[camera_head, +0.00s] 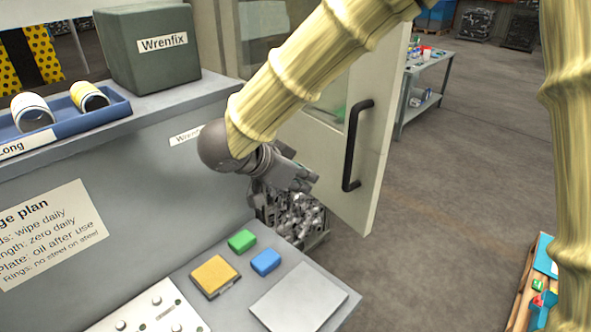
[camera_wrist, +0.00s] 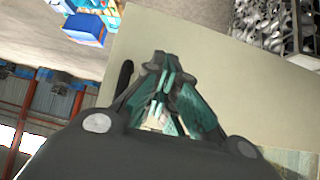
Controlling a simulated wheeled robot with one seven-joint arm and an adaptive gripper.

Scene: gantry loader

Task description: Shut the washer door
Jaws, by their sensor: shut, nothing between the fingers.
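The washer door (camera_head: 375,175) is a pale cream panel with a window and a black bar handle (camera_head: 350,145). It stands open, swung out from the grey machine. My gripper (camera_head: 305,180) is shut and empty, to the left of the handle and in front of the door's lower part. In the wrist view my gripper's fingers (camera_wrist: 165,72) point at the cream door panel (camera_wrist: 240,85), with a dark handle end (camera_wrist: 126,74) to their left. I cannot tell whether the fingers touch the panel. My arm hides part of the door and window.
A grey bench (camera_head: 225,318) with green, blue and yellow blocks lies below my gripper. A bin of metal parts (camera_head: 298,222) stands behind it. A green-grey Wrenfix box (camera_head: 150,50) and blue tray (camera_head: 75,125) sit on the left ledge.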

